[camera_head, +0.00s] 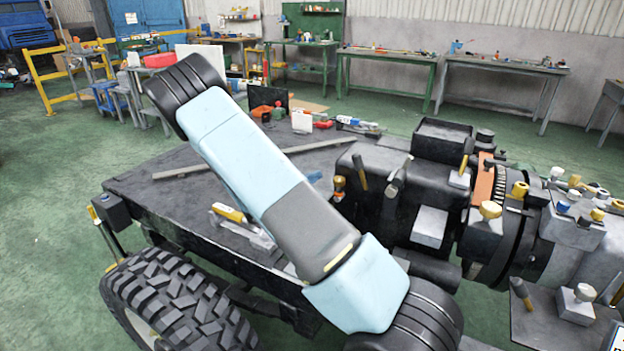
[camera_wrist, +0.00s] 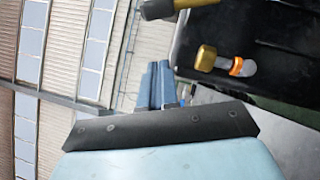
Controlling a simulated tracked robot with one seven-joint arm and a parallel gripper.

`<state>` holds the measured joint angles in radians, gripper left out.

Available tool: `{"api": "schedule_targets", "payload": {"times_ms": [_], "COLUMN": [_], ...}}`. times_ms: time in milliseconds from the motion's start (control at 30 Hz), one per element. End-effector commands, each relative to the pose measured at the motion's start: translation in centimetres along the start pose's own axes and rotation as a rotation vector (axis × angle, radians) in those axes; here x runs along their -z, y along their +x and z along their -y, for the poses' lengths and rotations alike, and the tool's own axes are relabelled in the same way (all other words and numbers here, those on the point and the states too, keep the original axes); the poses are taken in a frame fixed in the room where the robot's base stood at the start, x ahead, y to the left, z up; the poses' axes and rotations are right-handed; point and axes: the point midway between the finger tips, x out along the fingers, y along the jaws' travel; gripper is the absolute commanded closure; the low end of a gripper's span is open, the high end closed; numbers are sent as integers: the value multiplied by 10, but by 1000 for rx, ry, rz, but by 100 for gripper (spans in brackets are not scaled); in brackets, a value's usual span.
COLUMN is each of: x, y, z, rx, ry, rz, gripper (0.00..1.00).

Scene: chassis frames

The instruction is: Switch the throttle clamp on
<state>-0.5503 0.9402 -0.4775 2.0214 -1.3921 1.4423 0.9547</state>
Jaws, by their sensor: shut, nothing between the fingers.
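My gripper (camera_wrist: 160,85) shows in the wrist view as two blue fingers close together, with nothing visible between them. A gold knob with an orange ring (camera_wrist: 222,62) stands on a black panel to their right, apart from them in the picture. A dark lever with a yellow part (camera_wrist: 178,7) crosses the top of that view. In the head view, a small gold-and-orange knob (camera_head: 338,183) and a dark lever with a yellow part (camera_head: 360,170) sit on the black machine. No label marks which control is the throttle clamp. My arm hides most of my gripper there.
The black machine (camera_head: 430,170) carries several knobs and levers on its right. A flat dark deck (camera_head: 160,190) holds a long bar and a yellow-handled tool (camera_head: 232,214). A large tyre (camera_head: 180,305) is below. Workbenches (camera_head: 390,55) stand along the back wall.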

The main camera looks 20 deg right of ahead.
Motion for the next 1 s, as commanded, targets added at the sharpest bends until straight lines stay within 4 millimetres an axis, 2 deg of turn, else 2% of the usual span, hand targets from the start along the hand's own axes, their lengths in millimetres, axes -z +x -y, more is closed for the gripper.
{"api": "schedule_targets", "payload": {"times_ms": [100, 400, 700, 1000], "x": [-1, -3, -26, -29], "y": [23, 73, 94, 97], "z": [0, 0, 0, 0], "rx": [0, 1, 1, 0], "ry": [-1, 0, 0, 0], "rz": [4, 3, 1, 1], "gripper": [100, 100, 100, 100]}}
